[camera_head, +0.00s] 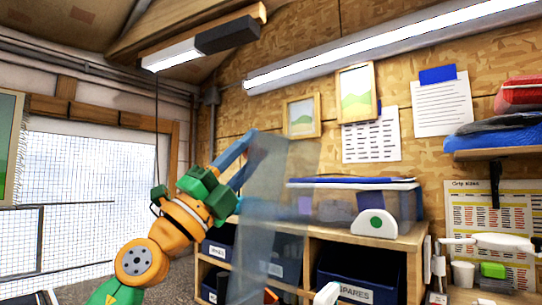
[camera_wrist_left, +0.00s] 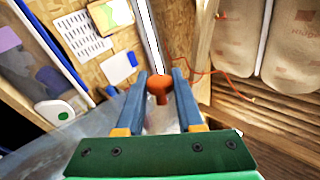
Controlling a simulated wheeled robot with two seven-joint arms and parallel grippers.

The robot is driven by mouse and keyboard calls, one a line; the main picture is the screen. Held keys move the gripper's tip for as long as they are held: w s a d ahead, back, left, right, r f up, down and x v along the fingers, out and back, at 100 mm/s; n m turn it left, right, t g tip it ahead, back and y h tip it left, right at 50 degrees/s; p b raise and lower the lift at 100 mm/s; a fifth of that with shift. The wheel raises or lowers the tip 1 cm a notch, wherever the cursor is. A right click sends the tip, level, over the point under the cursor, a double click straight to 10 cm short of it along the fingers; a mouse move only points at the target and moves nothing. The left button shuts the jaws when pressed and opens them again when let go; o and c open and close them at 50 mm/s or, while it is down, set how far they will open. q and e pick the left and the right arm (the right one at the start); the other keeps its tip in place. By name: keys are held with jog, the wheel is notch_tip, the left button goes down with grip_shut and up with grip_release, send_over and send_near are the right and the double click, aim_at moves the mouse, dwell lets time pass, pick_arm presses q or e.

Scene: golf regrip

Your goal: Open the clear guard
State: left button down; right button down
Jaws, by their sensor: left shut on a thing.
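The clear guard (camera_head: 272,205) is a see-through, slightly grey panel standing upright and tilted in the middle of the head view. In the left wrist view, part of it (camera_wrist_left: 35,150) shows at the lower left. My left gripper (camera_head: 243,152), with blue fingers, is at the guard's upper left edge. In the left wrist view, an orange knob (camera_wrist_left: 160,84) sits between the fingertips, and the gripper is shut on it. My right gripper is not in view.
A wooden shelf unit (camera_head: 325,233) with dark blue bins stands behind the guard. A clear lidded box (camera_head: 330,205) and a white-and-green device (camera_head: 374,223) are on top. A hanging lamp (camera_head: 200,45) is above the arm. A mesh-covered opening (camera_head: 80,190) is at left.

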pick_arm(q)
jog(key=shift+w+a+r+n+t+y, duration=0.1)
jog(key=shift+w+a+n+t+y, duration=0.25)
jog(key=shift+a+n+t+y, duration=0.25)
jog(key=shift+w+a+r+n+t+y, duration=0.1)
jog(key=shift+w+a+n+t+y, duration=0.25)
jog(key=shift+n, duration=0.35)
jog(key=c, duration=0.5)
grip_release()
jog(key=shift+c, duration=0.2)
jog(key=shift+s+d+h, duration=0.1)
jog(key=shift+d+h, duration=0.1)
jog(key=shift+h, duration=0.05)
jog(key=shift+f, duration=0.1)
jog(key=b+v, duration=0.7)
